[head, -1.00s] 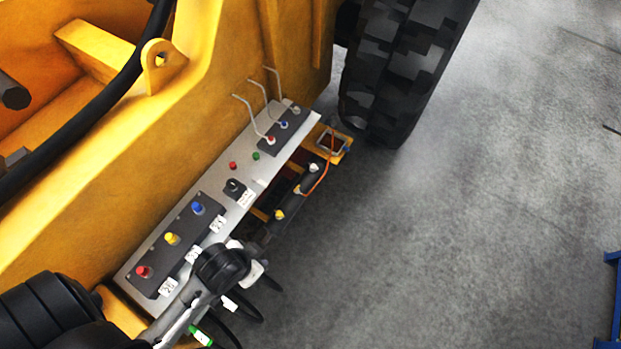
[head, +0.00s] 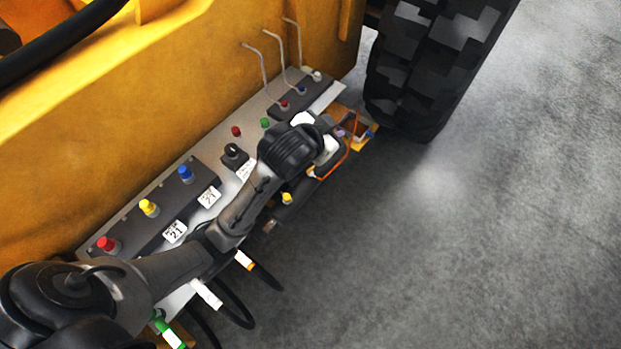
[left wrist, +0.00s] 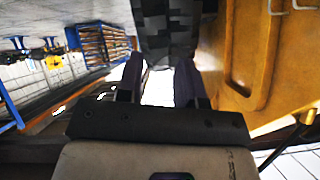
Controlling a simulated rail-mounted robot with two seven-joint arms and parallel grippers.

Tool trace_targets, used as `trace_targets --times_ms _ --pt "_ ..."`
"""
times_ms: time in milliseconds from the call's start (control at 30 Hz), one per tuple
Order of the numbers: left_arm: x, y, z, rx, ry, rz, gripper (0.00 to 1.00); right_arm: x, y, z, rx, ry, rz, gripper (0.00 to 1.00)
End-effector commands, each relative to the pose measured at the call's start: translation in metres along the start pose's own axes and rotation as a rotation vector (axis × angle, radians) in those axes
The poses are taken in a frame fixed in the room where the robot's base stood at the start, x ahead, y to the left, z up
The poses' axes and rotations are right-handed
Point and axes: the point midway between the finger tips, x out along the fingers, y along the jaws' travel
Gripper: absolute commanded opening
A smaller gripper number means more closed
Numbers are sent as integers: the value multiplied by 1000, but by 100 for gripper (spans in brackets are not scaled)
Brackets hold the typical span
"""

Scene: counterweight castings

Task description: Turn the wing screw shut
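I cannot make out the wing screw in either view. My left gripper (head: 343,143) is at the far end of the control panel (head: 222,150), by the small orange bracket (head: 372,145) with a square opening. My wrist hides part of that area. In the left wrist view the two dark fingers of my left gripper (left wrist: 158,85) stand apart, with only a bright white patch seen between them. My right gripper is in neither view.
Red, yellow and blue knobs (head: 148,207) and bent levers (head: 272,65) stand on the panel. An orange cable (head: 350,150) loops beside my wrist. A large black tyre (head: 430,70) stands just beyond. Grey floor (head: 480,250) at the right is clear.

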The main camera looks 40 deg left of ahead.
Motion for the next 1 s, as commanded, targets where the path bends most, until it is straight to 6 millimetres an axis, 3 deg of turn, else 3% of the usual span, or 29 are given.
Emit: trace_targets --times_ms 33,267,400,467,567,700,900,1000 --pt "28 -1 7 5 8 -15 34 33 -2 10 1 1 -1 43" --pt "118 -30 -4 9 -53 -62 34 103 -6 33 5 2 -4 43" --pt "180 -57 7 -7 -174 -70 34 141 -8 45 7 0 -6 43" --pt "204 -68 18 -20 -246 -63 34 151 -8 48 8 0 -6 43" --pt "240 -84 48 -43 -388 -40 34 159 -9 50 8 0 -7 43" --pt "279 -93 116 -78 -617 21 34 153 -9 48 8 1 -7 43" --pt "305 -89 200 -127 -860 117 34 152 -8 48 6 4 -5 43" --pt "309 -85 227 -146 -932 162 34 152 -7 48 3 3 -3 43"
